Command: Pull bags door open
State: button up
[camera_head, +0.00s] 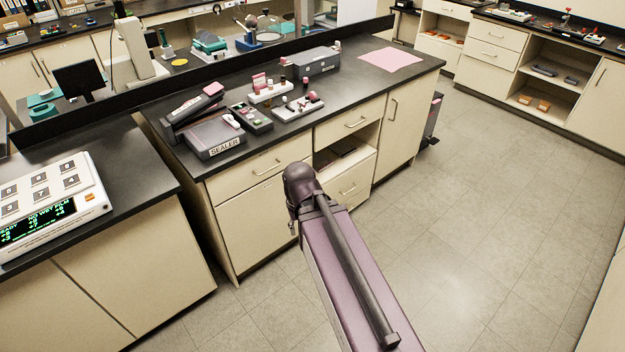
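No door here carries a readable "bags" label, so I cannot tell which one is the bags door. In the head view, the middle bench has a cream cabinet door (405,130) with a vertical handle at its right end; it is shut. A cream front (252,228) below the left drawer (262,172) is also shut, and my arm partly covers its right side. My purple arm link reaches up from the bottom to a dark joint in front of this bench. My gripper is not visible.
The bench top holds a sealer (212,138), small trays and a pink sheet (391,59). An open shelf (345,155) sits between drawers. A display unit (50,205) stands on the left bench. The grey floor (480,200) at right is clear.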

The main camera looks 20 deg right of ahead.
aim_at(253, 223)
jog(key=i, duration=0.95)
